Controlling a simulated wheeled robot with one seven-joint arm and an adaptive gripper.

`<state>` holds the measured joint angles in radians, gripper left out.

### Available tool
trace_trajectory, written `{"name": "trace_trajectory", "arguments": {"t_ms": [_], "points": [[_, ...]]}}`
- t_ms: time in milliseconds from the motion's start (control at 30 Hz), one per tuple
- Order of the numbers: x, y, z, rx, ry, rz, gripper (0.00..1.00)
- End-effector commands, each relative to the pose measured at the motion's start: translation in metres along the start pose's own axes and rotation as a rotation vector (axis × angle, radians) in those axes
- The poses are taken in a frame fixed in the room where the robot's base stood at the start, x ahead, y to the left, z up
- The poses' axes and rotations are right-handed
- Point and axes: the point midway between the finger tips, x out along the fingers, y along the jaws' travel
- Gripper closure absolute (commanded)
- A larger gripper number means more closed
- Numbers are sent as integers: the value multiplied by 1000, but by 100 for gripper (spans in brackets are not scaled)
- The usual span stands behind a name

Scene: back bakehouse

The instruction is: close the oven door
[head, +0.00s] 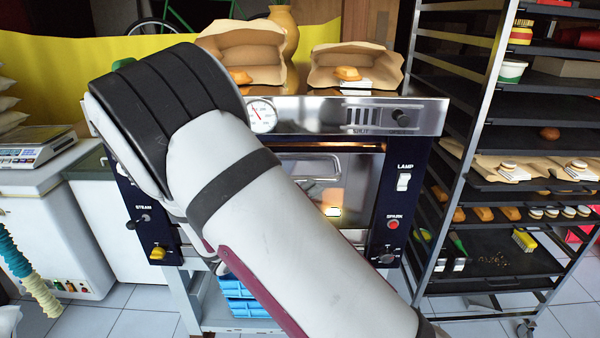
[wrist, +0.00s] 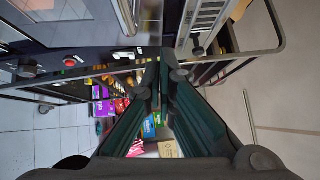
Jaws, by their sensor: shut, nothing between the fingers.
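The oven (head: 376,215) stands ahead in the head view, with a dark blue front and a steel top panel. Its glass oven door (head: 318,172) shows beyond my arm, with warm light along the opening's top and right edges. My arm hides the left and lower parts, so I cannot tell how far the door stands open. In the wrist view, my gripper (wrist: 163,62) is shut and empty, its dark green fingers meeting at the tips. The oven front (wrist: 65,25) fills the upper left there, with a metal bar (wrist: 127,17). The fingertips appear in front of the oven's edge; contact is unclear.
A tall rack (head: 470,150) with bread trays stands close on the oven's right. Paper bags with rolls (head: 245,55) and a vase (head: 286,25) are on top of the oven. A scale (head: 35,145) sits on a white cabinet at the left. Tiled floor shows in front.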

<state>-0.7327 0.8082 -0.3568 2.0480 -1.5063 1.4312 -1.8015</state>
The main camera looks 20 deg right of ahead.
Motion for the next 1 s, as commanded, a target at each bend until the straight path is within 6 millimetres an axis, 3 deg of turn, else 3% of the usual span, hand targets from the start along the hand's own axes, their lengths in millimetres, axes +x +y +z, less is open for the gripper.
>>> {"name": "trace_trajectory", "arguments": {"t_ms": [533,700,1000], "points": [[98,0,0,5,1,2,100],[113,1,20,8,-1,3,100],[122,1,30,5,-3,3,100]]}}
